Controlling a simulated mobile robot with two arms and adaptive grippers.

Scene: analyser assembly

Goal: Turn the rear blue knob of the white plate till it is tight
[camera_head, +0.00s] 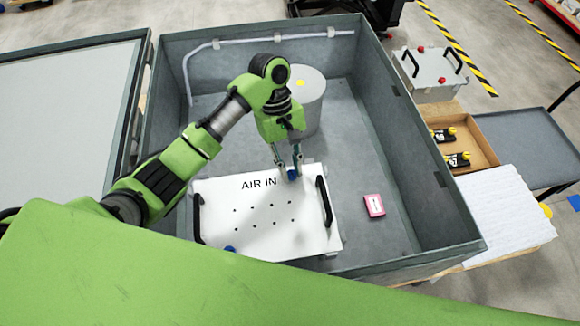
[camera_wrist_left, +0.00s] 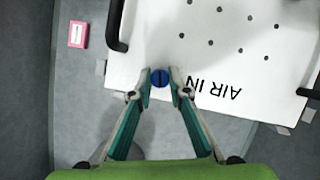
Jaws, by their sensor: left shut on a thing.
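The white plate (camera_head: 262,228) lies on the floor of the grey box, with "AIR IN" printed near its rear edge and a black handle at each side. It also shows in the left wrist view (camera_wrist_left: 220,45). The rear blue knob (camera_head: 292,174) is at the plate's rear edge, right of the lettering. My left gripper (camera_head: 287,172) reaches down from above and is shut on this knob. In the left wrist view the knob (camera_wrist_left: 159,78) sits between the two fingertips (camera_wrist_left: 160,80). A front blue knob (camera_head: 230,249) is at the plate's near edge. My right gripper is not in view.
A grey cylinder (camera_head: 306,100) stands in the box behind the plate. A pink box (camera_head: 374,205) lies on the floor to the right of the plate. The box walls (camera_head: 430,165) rise around the work area. A pale pipe runs along the rear wall.

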